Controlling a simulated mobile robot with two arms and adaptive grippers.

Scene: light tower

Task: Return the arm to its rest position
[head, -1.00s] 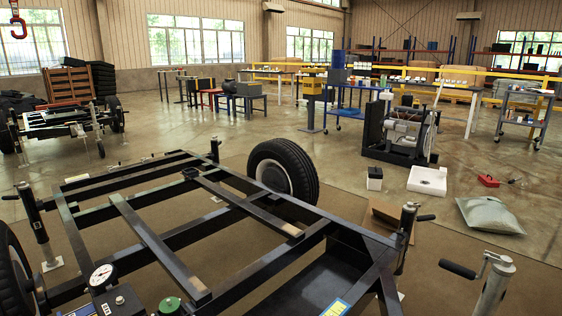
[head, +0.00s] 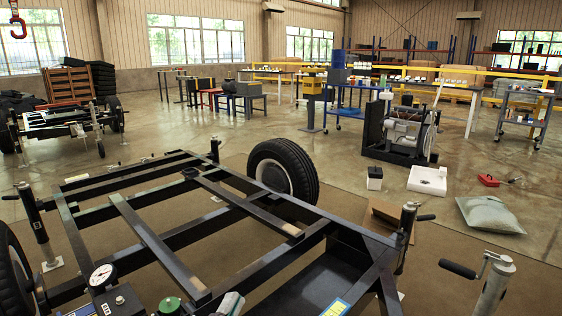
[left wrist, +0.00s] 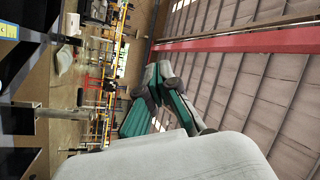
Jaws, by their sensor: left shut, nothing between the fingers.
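A small grey part of my left gripper (head: 231,303) shows at the bottom edge of the head view, just right of the round green part on the frame. In the left wrist view my left gripper (left wrist: 158,72) has green and dark grey fingers, with the tips close together. It is shut and holds nothing. A large pale arm link of mine fills the bottom of that view. My right gripper is in neither view.
The black trailer frame (head: 145,232) fills the foreground, with a wheel (head: 284,172) behind it. A crank jack (head: 492,285) stands at the lower right. A grey sack (head: 490,215) and a white block (head: 427,180) lie on the floor.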

